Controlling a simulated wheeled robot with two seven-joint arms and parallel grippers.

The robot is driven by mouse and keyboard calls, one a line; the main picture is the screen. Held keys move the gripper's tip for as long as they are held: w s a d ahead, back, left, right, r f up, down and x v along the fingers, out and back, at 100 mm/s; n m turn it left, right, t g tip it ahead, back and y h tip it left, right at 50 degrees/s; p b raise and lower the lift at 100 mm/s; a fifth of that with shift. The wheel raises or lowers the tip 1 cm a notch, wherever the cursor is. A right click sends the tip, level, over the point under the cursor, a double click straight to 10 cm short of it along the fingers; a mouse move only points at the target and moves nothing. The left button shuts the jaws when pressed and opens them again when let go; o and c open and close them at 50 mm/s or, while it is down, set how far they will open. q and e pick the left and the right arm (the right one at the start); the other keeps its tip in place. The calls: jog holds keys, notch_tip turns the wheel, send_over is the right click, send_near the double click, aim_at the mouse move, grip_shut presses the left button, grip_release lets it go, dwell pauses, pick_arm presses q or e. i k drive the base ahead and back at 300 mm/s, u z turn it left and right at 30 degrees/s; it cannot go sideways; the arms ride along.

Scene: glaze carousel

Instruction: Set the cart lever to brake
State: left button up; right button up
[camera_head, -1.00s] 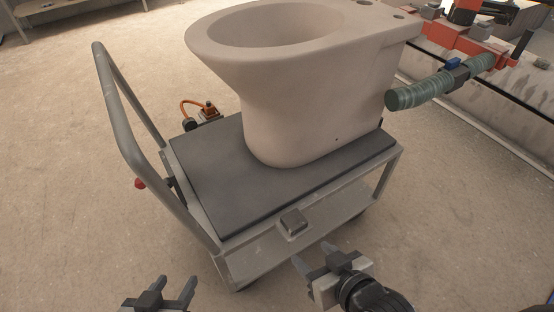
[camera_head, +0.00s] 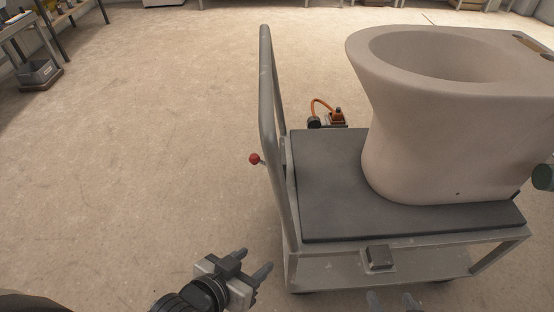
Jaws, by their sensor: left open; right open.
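The cart (camera_head: 325,215) stands right of centre, with a dark flat deck and a grey upright push handle (camera_head: 267,95) at its left end. The cart lever, with a red ball knob (camera_head: 255,159), sticks out to the left of the handle. Whether it is set to brake I cannot tell. My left gripper (camera_head: 256,262) is open and empty, low in the picture, below and apart from the knob. My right gripper (camera_head: 392,300) shows only its fingertips at the bottom edge, in front of the cart's lower frame; it is open.
A large unglazed toilet bowl (camera_head: 415,130) stands on the deck. An orange-hosed device (camera_head: 334,117) shows behind the cart. A small dark box (camera_head: 379,257) sits on the front frame. A bench with a grey bin (camera_head: 38,74) is far left. The floor left of the cart is clear.

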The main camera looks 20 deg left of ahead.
aim_at(254, 158)
jog(key=z, duration=1.3)
jog(key=k, duration=0.75)
jog(key=u, duration=0.85)
jog(key=i, duration=1.05)
jog(key=u, duration=0.05)
